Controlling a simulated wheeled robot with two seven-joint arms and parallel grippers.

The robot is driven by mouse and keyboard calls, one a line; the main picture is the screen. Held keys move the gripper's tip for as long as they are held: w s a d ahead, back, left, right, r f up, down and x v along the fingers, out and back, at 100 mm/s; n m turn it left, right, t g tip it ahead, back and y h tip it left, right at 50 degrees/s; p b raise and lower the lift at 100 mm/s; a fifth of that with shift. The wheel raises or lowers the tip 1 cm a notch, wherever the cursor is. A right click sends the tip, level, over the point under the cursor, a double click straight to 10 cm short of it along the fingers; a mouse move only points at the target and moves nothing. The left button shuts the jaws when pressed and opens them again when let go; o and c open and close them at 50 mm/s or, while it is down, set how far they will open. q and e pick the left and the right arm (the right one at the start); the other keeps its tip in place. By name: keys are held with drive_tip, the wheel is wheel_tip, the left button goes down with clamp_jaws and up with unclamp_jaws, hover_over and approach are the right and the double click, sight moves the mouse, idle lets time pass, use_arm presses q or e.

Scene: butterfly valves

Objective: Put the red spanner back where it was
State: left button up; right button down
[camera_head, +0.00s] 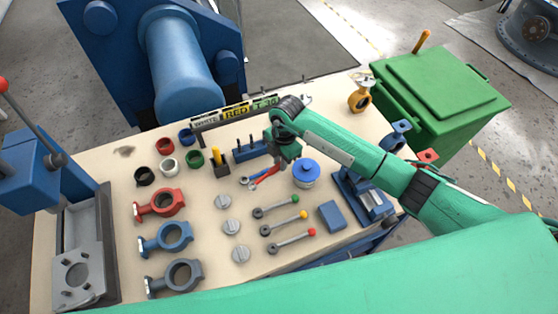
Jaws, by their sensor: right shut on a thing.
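The red spanner (266,175) lies at a slant low over the middle of the bench (122,252). My right gripper (279,165) reaches in from the right and is shut on its upper right end. Whether the spanner touches the bench top I cannot tell. A blue spanner (248,181) lies right beside it on the left, its head close to the red one's lower end. My left gripper is not in view.
A blue block with upright pins (249,151) stands behind the gripper. A blue-lidded pot (306,172) is close to its right. Several valve bodies, rings, discs and levers with coloured knobs (283,204) cover the bench. A green bin (440,85) stands at the right.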

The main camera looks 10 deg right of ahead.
drive_tip(key=shift+a+f+m, duration=0.2)
drive_tip(key=shift+f+m, duration=0.1)
drive_tip(key=shift+m, duration=0.5)
drive_tip(key=shift+f, duration=0.2)
wheel_tip(320, 180, down, 7)
drive_tip(key=b, duration=0.5)
drive_tip(key=shift+r+b, duration=0.15)
drive_tip(key=shift+b, duration=0.2)
drive_tip(key=c, duration=1.3)
unclamp_jaws()
drive_tip(key=shift+o, duration=0.2)
